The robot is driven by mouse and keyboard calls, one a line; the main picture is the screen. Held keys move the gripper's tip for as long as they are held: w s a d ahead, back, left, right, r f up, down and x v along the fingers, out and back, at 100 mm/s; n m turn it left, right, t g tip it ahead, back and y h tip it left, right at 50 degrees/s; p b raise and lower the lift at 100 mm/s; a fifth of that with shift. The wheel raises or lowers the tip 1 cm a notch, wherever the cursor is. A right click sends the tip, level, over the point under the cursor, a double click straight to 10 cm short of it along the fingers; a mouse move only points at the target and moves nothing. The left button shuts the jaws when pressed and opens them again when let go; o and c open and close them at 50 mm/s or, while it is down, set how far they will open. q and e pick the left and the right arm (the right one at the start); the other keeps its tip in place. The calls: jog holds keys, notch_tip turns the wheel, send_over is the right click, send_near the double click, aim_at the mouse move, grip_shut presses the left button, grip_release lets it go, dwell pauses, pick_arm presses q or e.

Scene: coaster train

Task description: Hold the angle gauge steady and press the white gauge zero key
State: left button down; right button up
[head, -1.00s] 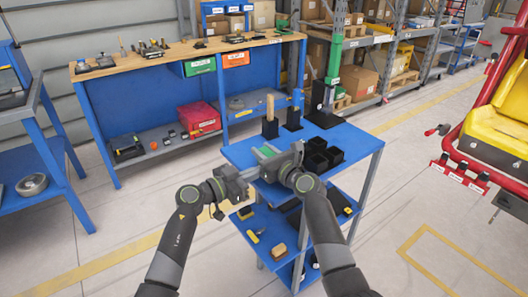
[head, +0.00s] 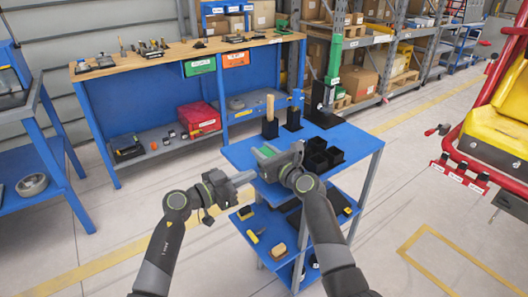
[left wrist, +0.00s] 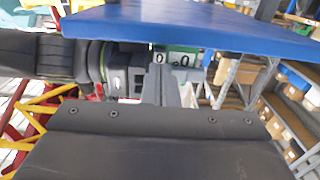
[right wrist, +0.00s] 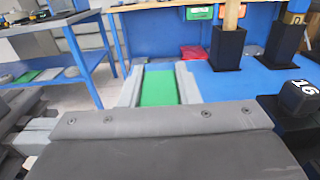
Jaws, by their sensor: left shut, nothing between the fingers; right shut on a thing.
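The angle gauge (head: 266,151) is a small green block at the near left edge of the blue cart top. My right gripper (right wrist: 158,84) is shut on it, with a finger along each side.
The blue cart top (head: 350,142) carries black open boxes (head: 320,155), a black holder with a wooden handle (head: 270,125) and a tall stand with a green column. A lower shelf holds small items. A long workbench (head: 200,52) stands behind. Floor left of the cart is clear.

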pick_arm(q)
jog(key=shift+v, duration=1.45)
dwell(0.6)
pick_arm(e)
jog(key=o, duration=1.1)
jog(key=shift+s+d, duration=0.1)
